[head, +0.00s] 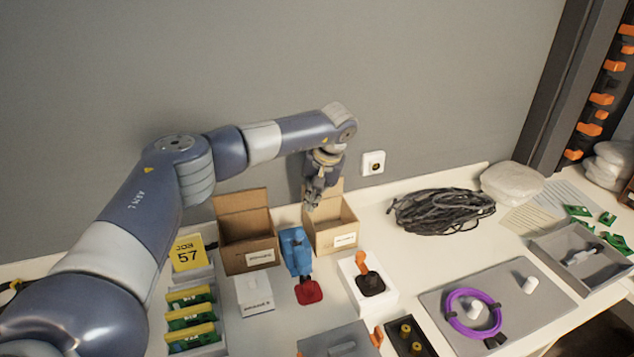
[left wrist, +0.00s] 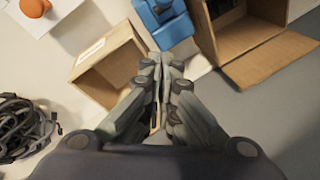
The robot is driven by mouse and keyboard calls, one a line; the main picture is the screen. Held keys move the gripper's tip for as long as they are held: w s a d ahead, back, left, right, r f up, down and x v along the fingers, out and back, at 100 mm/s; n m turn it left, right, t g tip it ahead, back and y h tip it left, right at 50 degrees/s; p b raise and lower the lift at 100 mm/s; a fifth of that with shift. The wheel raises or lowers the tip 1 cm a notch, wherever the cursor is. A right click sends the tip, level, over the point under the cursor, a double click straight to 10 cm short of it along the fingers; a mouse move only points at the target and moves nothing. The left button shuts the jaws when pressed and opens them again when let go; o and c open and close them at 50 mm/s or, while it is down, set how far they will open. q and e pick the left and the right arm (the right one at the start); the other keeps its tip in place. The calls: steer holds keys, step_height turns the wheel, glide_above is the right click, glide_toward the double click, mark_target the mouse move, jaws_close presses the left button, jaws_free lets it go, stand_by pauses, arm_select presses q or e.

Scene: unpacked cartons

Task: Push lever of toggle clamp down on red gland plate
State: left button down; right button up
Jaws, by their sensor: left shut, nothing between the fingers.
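The red gland plate (head: 309,293) lies on the table in front of the cartons. A blue clamp part (head: 296,250) stands up just behind it and looks like the raised lever; the joint between them is small and hard to make out. The blue part (left wrist: 166,22) also shows at the top of the left wrist view, beyond the fingertips. My left gripper (head: 312,203) is shut and empty, above the right-hand open carton, behind and to the right of the blue part and apart from it. Its closed fingers (left wrist: 165,78) point toward the blue part. My right gripper is not in view.
Two open cartons (head: 247,257) (head: 331,239) stand along the wall. A black plate with an orange-handled clamp (head: 370,284) sits on a white box at right. A coil of black cable (head: 441,210) lies further right. Green-and-yellow items (head: 190,317) stand at left.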

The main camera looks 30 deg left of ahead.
mark_target(298, 238)
arm_select(q)
steer(key=s+f, duration=0.1)
steer(key=s+f+p, duration=0.1)
steer(key=s, duration=0.1)
steer(key=shift+s+d+f, duration=0.15)
steer(key=shift+s+f, duration=0.15)
steer(key=shift+f, duration=0.1)
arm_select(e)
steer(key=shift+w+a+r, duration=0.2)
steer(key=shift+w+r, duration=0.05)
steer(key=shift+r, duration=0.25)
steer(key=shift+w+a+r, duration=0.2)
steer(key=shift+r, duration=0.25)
